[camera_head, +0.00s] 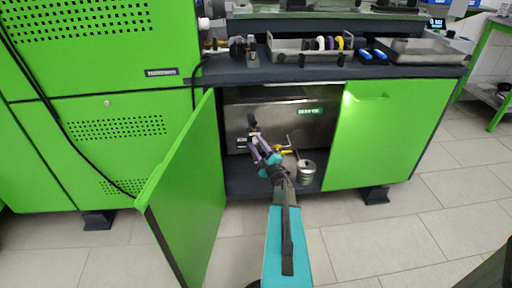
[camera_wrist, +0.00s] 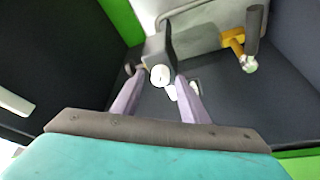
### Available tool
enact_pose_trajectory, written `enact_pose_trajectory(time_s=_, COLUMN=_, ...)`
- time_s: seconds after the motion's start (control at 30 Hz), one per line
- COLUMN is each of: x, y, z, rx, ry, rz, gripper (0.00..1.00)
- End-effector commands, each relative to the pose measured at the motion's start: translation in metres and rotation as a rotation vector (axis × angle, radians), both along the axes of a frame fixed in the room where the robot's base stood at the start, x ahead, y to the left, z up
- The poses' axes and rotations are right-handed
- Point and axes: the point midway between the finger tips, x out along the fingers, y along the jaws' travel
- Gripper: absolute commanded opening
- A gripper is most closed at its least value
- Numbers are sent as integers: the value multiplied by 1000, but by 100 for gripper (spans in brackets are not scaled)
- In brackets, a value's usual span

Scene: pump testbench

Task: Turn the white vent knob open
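My gripper (camera_head: 258,143) reaches into the open lower cabinet. In the wrist view its two purple fingers (camera_wrist: 160,80) stand apart. A yellow fitting (camera_wrist: 233,40) with a dark handle and a whitish end (camera_wrist: 249,65) is to the right. The knob is too small to make out in the head view.
The left green door (camera_head: 185,190) stands open beside my arm; the right green door panel (camera_head: 375,140) is at the other side. A metal can (camera_head: 306,172) stands on the cabinet floor, right of my gripper. Trays (camera_head: 420,57) and tools lie on the worktop above.

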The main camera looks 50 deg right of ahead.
Motion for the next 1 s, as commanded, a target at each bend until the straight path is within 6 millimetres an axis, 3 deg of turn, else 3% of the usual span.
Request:
enact_pose_trajectory(time_s=0.47, x=-13, y=3, z=-3, rx=2, ry=3, rz=-5, gripper=40)
enact_pose_trajectory(time_s=1.0, x=-87, y=32, z=-18, rx=1, ry=2, rz=-3, gripper=40)
